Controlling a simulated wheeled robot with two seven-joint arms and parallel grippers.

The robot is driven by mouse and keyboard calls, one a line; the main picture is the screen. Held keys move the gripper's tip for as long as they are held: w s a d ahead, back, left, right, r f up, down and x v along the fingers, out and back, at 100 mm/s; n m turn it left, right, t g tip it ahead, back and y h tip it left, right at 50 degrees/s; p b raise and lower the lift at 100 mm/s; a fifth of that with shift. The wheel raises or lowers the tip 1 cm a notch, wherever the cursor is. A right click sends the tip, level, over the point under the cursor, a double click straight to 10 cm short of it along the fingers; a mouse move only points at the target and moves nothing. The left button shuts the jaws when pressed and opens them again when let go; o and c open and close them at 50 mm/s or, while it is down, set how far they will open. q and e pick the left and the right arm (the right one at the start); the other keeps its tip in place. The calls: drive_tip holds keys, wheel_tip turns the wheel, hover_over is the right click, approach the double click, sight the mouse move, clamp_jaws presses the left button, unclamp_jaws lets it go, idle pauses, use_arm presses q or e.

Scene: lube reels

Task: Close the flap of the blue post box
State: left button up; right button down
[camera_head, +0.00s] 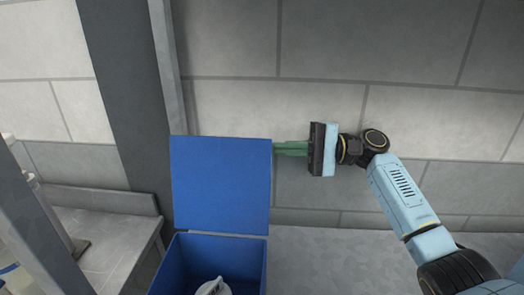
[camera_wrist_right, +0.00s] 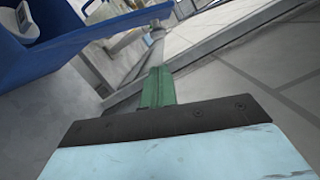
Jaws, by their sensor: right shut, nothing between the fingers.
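The blue post box (camera_head: 174,266) stands at the bottom centre of the head view, its top open. Its blue flap (camera_head: 220,185) stands upright at the back of the box. My right gripper (camera_head: 277,150) has green fingers, shut and empty, pointing left. The fingertips are at the flap's upper right edge in the head view; I cannot tell whether they touch it or are behind it. In the right wrist view the shut green fingers (camera_wrist_right: 158,86) show at the centre, with part of the blue box (camera_wrist_right: 60,45) at upper left. My left gripper is not in view.
A light grey object (camera_head: 213,288) is inside the box. A grey block wall (camera_head: 420,120) stands behind, with a dark vertical strip (camera_head: 125,100) to the left. A grey bench (camera_head: 110,230) is at left. The grey surface right of the box (camera_head: 335,262) is clear.

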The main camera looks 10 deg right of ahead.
sight(242, 148)
drive_tip(key=a, duration=0.3)
drive_tip(key=a+p, duration=0.1)
drive_tip(key=a, duration=0.5)
drive_tip(key=shift+a+r+p, duration=0.15)
drive_tip(key=shift+r+p, duration=0.15)
drive_tip(key=shift+p, duration=0.05)
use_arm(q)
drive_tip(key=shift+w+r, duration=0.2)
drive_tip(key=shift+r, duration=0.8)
use_arm(e)
drive_tip(key=shift+s+r, duration=0.1)
